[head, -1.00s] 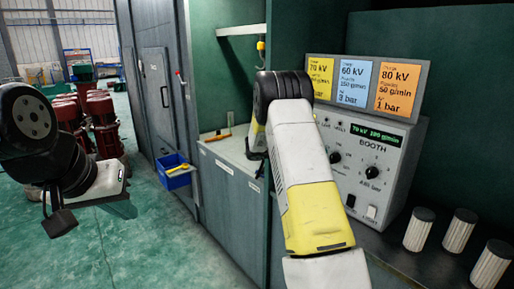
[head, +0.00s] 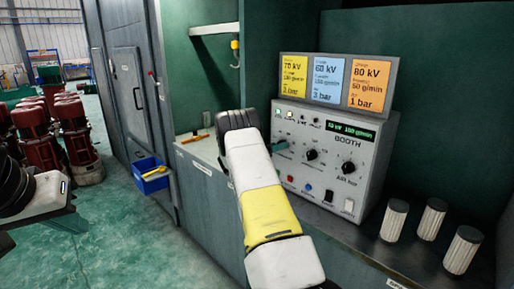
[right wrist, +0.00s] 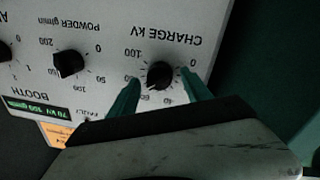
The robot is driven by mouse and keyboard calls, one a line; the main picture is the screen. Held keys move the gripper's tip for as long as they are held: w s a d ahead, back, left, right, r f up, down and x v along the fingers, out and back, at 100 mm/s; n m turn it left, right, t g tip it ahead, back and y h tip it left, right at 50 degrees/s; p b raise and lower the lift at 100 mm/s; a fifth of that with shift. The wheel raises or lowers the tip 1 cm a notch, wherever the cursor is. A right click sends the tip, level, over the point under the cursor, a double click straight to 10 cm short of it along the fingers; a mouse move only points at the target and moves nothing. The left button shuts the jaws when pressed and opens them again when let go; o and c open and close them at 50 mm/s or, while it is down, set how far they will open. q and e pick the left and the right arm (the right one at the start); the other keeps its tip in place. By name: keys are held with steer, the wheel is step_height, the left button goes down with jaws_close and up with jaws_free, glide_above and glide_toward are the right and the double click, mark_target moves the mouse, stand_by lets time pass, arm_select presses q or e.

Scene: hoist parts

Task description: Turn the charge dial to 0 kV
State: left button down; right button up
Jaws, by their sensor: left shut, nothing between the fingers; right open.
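The charge dial (right wrist: 160,75) is a black round knob under the label "CHARGE KV", upside down in the right wrist view. Its pointer is too dark to read surely. The display (right wrist: 38,109) appears to read 70 kV; it also shows in the head view (head: 351,130). My right gripper (right wrist: 161,83) is open, with one teal fingertip on each side of the dial; contact cannot be told. In the head view my right gripper (head: 281,146) is at the panel's left side, and the arm hides the dial. My left gripper (head: 68,222) is shut and empty at the left edge, far from the panel.
The powder dial (right wrist: 69,65) is beside the charge dial. The booth box (head: 377,165) has buttons and switches below its dials. Yellow, blue and orange cards (head: 327,80) stand above it. Several white cylinders (head: 432,219) stand on the right. A blue bin (head: 151,176) hangs left.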

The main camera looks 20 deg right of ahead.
steer(key=shift+d, duration=0.1)
steer(key=shift+c, duration=0.2)
jaws_close()
